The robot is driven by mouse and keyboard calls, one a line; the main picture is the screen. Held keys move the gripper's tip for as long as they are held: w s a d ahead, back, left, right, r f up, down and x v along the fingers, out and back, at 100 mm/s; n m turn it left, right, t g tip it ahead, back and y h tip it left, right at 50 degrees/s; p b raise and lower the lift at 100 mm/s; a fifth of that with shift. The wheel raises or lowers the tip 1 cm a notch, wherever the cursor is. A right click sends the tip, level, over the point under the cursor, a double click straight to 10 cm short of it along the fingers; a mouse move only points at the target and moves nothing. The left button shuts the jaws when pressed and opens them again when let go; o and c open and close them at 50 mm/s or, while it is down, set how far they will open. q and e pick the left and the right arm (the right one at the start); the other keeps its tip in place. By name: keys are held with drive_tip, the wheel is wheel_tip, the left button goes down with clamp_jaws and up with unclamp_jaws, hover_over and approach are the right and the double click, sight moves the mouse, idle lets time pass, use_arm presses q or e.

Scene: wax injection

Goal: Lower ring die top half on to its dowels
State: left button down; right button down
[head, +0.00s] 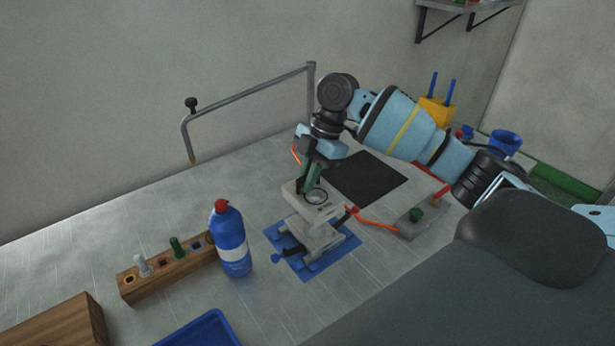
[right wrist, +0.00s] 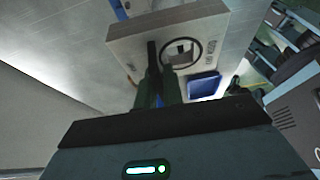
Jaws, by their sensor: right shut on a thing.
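The ring die top half (head: 329,208) is a pale grey block with a round ring opening. My right gripper (head: 311,184) is shut on it from above. In the right wrist view the fingers (right wrist: 164,80) grip the top half (right wrist: 130,40) beside its dark ring. Below it in the head view stands the grey lower part (head: 318,238) on a blue mat (head: 338,256). The top half is over this lower part; I cannot tell how wide any gap is. The dowels are hidden or too small to make out. My left gripper is not in view.
A blue bottle with a red cap (head: 230,240) stands left of the mat, near a wooden rack (head: 150,284). A blue tray (head: 205,330) is in front. A black mat (head: 370,181) lies behind, and a grey box with a green knob (head: 411,224) to the right.

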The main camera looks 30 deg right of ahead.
sight(307, 196)
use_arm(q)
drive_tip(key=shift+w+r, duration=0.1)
use_arm(e)
drive_tip(key=shift+r, duration=0.15)
